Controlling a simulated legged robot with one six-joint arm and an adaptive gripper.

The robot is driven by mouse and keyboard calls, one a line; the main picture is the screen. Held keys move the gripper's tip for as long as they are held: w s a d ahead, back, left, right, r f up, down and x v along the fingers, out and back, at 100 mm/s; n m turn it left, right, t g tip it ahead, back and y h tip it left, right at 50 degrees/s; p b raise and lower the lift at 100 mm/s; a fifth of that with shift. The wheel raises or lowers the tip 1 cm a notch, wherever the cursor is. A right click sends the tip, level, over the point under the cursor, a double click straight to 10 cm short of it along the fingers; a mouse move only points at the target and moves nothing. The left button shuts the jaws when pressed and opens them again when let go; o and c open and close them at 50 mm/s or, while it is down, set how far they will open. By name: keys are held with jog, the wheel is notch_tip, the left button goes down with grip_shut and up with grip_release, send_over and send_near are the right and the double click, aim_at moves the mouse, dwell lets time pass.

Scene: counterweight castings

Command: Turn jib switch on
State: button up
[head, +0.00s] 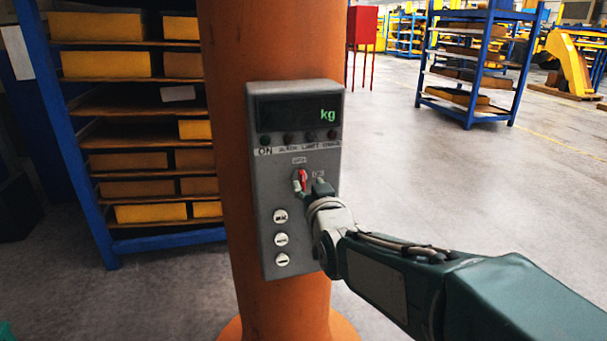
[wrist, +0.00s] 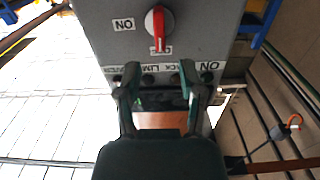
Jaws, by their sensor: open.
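The jib switch is a round pale knob with a red pointer (head: 303,175) on a grey control box (head: 262,215), fixed to an orange column. The knob (wrist: 159,20) also shows at the top of the wrist view, where the picture is upside down. Its red pointer aims at a small label that is hard to read; an ON label (wrist: 124,25) sits to one side. My gripper (wrist: 155,75) is open and empty, its two fingers apart below the knob in the wrist view. In the head view my gripper (head: 319,187) is close beside the knob and partly hides the box.
The box has a dark display (head: 298,112) showing green "kg", several small lamps and three white buttons (head: 281,240). The orange column (head: 232,60) stands right behind it. A blue shelf rack (head: 85,190) with yellow bins is at left. Open floor (head: 430,190) lies to the right.

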aim_at(303, 176)
jog(key=x, duration=0.5)
jog(key=shift+w+a, duration=0.1)
jog(key=shift+w, duration=0.1)
grip_shut()
